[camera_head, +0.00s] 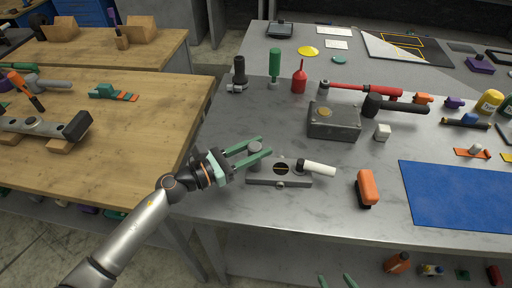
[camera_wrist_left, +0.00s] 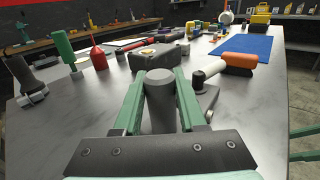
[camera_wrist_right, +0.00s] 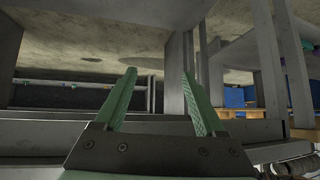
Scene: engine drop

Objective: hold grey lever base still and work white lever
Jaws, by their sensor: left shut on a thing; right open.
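The grey lever base (camera_head: 262,177) lies near the front left of the grey table, with a round grey post (camera_head: 255,147) at its left end. The white lever (camera_head: 319,169) sticks out to the right from the base; it also shows in the left wrist view (camera_wrist_left: 210,71). My left gripper (camera_head: 266,146) is shut on the grey post, which stands between its green fingers in the left wrist view (camera_wrist_left: 160,88). My right gripper (camera_head: 337,281) is open and empty at the bottom edge of the head view, low in front of the table, away from the lever.
An orange-handled block (camera_head: 367,188) lies right of the white lever, beside a blue mat (camera_head: 455,195). The table's front edge lies between my right gripper and the lever.

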